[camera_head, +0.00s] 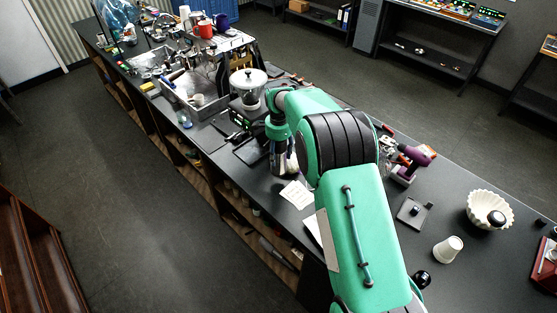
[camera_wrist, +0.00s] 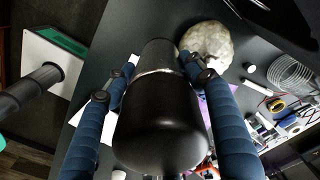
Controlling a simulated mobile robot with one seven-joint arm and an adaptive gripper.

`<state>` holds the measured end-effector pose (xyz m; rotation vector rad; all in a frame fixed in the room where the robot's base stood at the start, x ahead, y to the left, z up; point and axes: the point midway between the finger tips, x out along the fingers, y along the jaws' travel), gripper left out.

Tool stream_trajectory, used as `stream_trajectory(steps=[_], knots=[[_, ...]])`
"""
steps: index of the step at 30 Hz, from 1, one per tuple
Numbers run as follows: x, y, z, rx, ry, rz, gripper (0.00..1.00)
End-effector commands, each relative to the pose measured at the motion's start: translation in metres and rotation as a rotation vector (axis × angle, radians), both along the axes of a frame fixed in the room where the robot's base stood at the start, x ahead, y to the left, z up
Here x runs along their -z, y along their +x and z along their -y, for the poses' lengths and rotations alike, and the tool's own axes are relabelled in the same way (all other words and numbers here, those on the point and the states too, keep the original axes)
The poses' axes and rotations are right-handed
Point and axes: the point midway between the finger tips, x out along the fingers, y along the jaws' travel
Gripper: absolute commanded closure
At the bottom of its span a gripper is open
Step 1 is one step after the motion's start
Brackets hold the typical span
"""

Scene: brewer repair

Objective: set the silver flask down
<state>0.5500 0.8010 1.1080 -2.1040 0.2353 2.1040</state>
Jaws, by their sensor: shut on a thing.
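The silver flask (camera_wrist: 160,125) is between the two blue fingers of my gripper (camera_wrist: 156,78) in the wrist view. There it looks dark and glossy, with a rounded near end and a bright band around it. The fingers are closed in on it from both sides. In the head view my gripper (camera_head: 278,158) is below the green wrist, over the dark bench (camera_head: 245,180).
A white card (camera_head: 297,194) lies near the front edge.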

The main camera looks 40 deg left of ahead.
Motion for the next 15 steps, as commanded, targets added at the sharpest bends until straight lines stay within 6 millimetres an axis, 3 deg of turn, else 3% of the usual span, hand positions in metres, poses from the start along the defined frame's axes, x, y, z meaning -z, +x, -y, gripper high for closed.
stream_trajectory(steps=[8,15], knots=[[0.002,0.0,0.0,0.0,0.0,0.0,0.84],[0.024,0.0,0.0,0.0,-0.001,0.0,0.84]])
